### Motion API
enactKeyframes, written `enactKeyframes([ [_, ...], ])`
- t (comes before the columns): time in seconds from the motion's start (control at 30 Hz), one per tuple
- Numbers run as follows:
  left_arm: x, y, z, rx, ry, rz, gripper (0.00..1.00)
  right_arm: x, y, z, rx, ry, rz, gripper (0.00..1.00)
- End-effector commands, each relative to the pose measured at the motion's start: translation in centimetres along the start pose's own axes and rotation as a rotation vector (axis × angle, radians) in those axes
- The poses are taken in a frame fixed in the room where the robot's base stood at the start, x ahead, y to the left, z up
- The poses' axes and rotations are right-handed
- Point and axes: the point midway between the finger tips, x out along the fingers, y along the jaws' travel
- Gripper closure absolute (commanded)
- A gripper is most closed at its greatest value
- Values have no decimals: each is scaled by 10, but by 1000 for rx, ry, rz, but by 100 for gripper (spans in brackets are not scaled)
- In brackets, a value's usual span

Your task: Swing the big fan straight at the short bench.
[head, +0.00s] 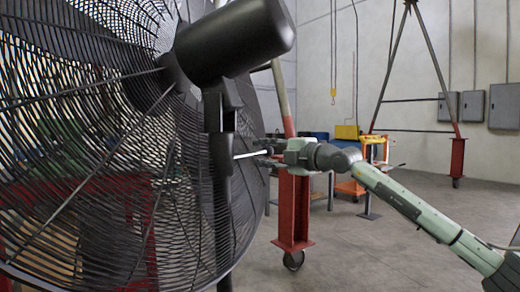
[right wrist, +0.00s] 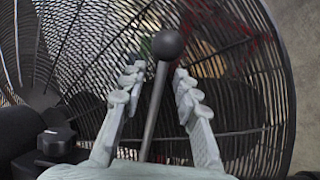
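The big fan (head: 95,140) fills the left of the head view, with its black motor housing (head: 236,42) toward me. A thin rod (head: 250,154) sticks out from its post toward my right gripper (head: 276,148). In the right wrist view the rod (right wrist: 154,110) ends in a dark ball (right wrist: 167,45) and stands between the two pale fingers of my right gripper (right wrist: 159,78). The fingers are apart, with gaps on both sides of the rod. The fan's cage (right wrist: 230,90) lies behind. My left gripper is out of view. I cannot tell which bench is the short one.
A red wheeled gantry leg (head: 294,212) stands close behind my right gripper, and another gantry foot (head: 457,158) is farther right. An orange cart (head: 352,187) and yellow and blue items stand at the back. Grey floor (head: 370,255) is clear at the lower right.

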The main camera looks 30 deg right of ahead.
Motion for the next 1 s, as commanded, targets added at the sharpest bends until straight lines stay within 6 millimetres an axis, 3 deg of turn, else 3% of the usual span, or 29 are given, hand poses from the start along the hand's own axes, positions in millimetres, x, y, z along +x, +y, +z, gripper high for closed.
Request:
enactKeyframes([
  [0.37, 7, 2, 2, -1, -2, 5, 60, 10, 0, 0, -1, 0, 0, 69],
  [0.63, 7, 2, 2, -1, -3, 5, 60, 10, 0, 0, -1, 0, 0, 100],
  [1.0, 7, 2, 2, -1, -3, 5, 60, 10, -1, 0, -1, 0, -1, 100],
])
